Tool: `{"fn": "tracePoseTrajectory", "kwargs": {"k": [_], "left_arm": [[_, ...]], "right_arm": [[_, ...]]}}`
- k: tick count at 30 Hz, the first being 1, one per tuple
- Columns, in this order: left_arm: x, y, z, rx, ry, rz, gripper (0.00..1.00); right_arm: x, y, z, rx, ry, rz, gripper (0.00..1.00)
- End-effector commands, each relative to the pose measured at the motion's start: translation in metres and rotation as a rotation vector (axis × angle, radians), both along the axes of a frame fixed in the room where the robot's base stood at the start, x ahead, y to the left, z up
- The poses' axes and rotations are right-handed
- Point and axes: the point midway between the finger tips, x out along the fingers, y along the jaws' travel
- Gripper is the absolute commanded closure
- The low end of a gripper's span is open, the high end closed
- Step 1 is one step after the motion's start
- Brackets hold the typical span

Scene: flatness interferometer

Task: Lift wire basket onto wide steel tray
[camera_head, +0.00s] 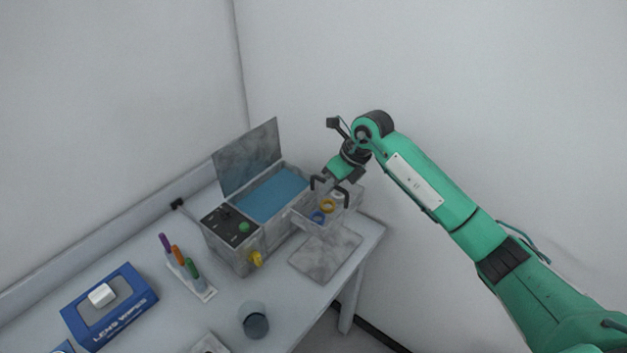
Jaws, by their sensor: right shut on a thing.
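The wire basket (302,216) is a grey, open-topped box with a dark handle, and it holds a blue ring and an orange ring. My right gripper (330,184) is shut on the basket's handle from above. The basket is beside the right end of the bath, in front of my gripper, and looks raised. The wide steel tray (325,255) lies flat and empty on the table, just below the basket in the picture. The exact gap between basket and tray cannot be told. My left gripper is not in view.
A grey bath (268,196) with blue liquid has its lid (247,157) standing open, with a control panel and yellow tap in front. A marker rack (190,278), a blue lens wipes box (110,308) and a glass cup (254,320) stand nearer. Walls close the corner behind.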

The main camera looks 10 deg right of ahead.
Motion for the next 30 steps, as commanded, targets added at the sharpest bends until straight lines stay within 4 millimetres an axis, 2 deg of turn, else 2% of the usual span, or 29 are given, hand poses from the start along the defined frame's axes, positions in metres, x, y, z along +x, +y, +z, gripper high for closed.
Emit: {"fn": "tracePoseTrajectory", "kwargs": {"k": [8,30], "left_arm": [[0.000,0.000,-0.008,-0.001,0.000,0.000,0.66],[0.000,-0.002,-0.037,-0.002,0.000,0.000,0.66]], "right_arm": [[0.000,0.000,-0.013,0.001,-0.001,0.000,1.00],[0.000,0.000,-0.073,0.002,-0.001,0.000,1.00]]}}
